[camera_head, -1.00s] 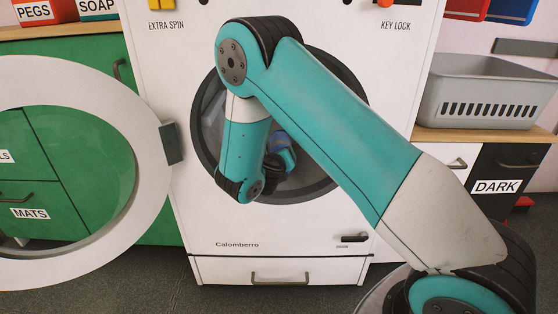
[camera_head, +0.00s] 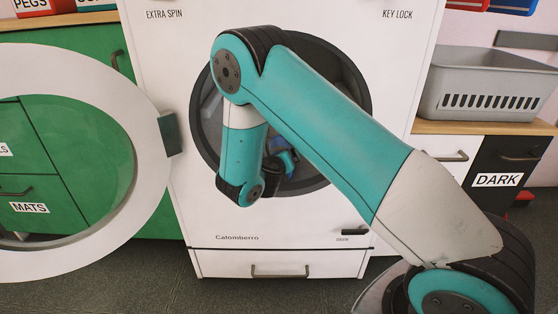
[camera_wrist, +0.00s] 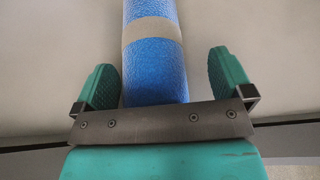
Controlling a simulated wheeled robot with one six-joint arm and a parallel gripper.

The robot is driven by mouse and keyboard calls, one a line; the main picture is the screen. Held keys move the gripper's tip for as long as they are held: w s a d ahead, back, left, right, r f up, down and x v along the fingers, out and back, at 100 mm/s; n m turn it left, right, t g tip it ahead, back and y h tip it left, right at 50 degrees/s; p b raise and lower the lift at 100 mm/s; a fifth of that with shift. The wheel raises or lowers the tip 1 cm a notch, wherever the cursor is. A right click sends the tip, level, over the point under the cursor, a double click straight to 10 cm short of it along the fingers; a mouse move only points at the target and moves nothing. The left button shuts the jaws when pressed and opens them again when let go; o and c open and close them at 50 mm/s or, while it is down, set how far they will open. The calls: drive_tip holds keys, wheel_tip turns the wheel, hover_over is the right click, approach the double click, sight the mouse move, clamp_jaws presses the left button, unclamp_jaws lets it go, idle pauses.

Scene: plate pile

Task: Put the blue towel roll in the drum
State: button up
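The blue towel roll (camera_wrist: 158,75), with a beige band around it, lies lengthwise between my gripper's (camera_wrist: 167,75) two green fingers in the wrist view. The fingers are spread. There is a clear gap on the right side of the roll and a thin one on the left, so it is not clamped. In the head view my gripper (camera_head: 276,162) is at the round mouth of the drum (camera_head: 345,125), mostly hidden by my arm. A small bit of blue shows there. The pale surface behind the roll looks like the drum's inside, but I cannot be sure.
The white washer (camera_head: 400,60) stands in front of me. Its round door (camera_head: 150,190) hangs open at the left. A grey basket (camera_head: 490,85) sits on the counter at the right, above a dark drawer marked DARK (camera_head: 497,180). A closed drawer (camera_head: 282,264) is below the drum.

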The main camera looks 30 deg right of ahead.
drive_tip(key=p+v, duration=0.6)
drive_tip(key=v, duration=1.1)
drive_tip(key=shift+s, duration=0.2)
drive_tip(key=shift+a, duration=0.1)
